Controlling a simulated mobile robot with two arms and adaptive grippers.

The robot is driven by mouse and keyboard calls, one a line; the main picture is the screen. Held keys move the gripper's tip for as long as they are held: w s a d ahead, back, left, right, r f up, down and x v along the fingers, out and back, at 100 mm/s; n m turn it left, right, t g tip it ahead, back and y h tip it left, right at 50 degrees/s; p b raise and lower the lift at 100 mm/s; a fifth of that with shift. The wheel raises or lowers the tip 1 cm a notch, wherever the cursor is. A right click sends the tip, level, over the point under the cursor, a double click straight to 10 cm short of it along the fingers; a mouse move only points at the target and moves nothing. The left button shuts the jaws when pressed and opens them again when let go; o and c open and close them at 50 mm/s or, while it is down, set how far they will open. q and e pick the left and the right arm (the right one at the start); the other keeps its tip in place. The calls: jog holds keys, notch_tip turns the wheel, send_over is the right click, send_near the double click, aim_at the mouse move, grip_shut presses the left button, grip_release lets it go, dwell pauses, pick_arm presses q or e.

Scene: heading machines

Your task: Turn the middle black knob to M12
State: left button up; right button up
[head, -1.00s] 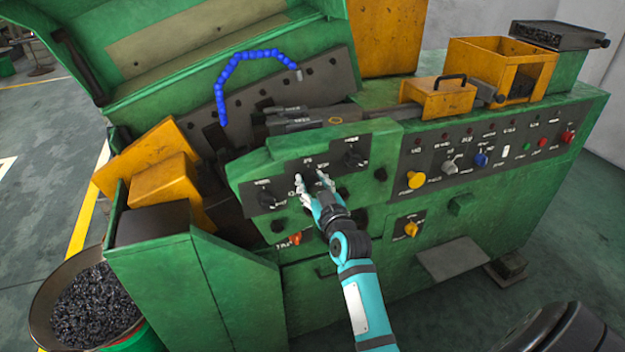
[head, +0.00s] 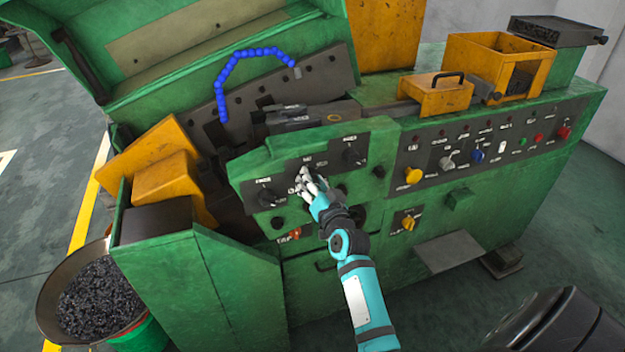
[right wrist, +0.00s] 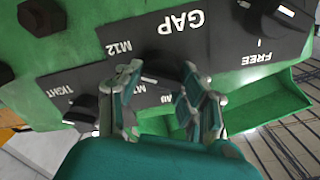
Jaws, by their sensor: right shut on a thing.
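The middle black knob (right wrist: 163,62) sits on a dark plate under the word GAP in the right wrist view. In the head view my right gripper (head: 309,181) is at the middle of the panel and hides most of the knob. My left gripper is not in view.
A left black knob (head: 267,197) and a right black knob (head: 352,155) flank the middle one. The green machine's longer panel to the right carries a yellow knob (head: 413,176) and several coloured switches. A blue jointed hose (head: 245,57) arches behind.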

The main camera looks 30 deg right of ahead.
dwell(0.5)
jog(key=o, duration=1.1)
jog(key=shift+o, duration=0.2)
jog(key=v, duration=1.2)
